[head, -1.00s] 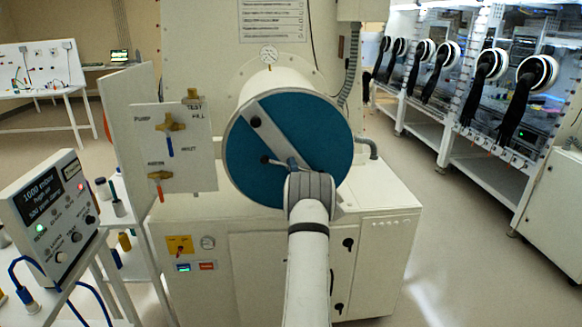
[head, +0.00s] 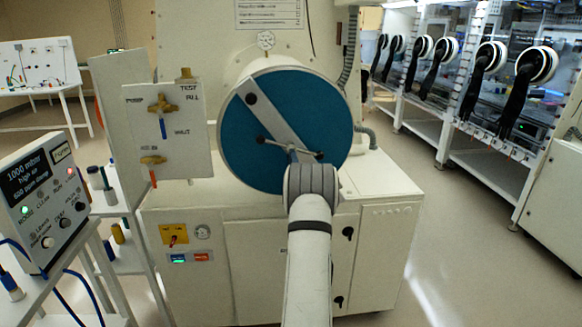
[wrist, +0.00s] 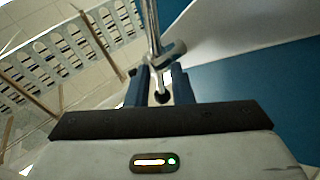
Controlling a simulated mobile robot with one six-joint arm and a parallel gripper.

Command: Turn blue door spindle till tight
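The blue round door (head: 240,150) faces me in the head view, with a pale diagonal bar (head: 272,122) across it. The metal spindle handle, a thin crossbar with dark end knobs (head: 261,140), stands in front of the bar's lower part. My gripper (head: 292,156) is at the handle, reaching up from below. In the wrist view, its dark blue fingers (wrist: 161,85) stand apart on both sides of a metal rod of the handle (wrist: 151,30). Contact is unclear.
A valve panel (head: 180,125) stands left of the door. A meter box (head: 45,200) sits on a stand at the near left. The white cabinet (head: 375,190) is below the door. Gloveboxes (head: 510,90) line the right; the floor before them is clear.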

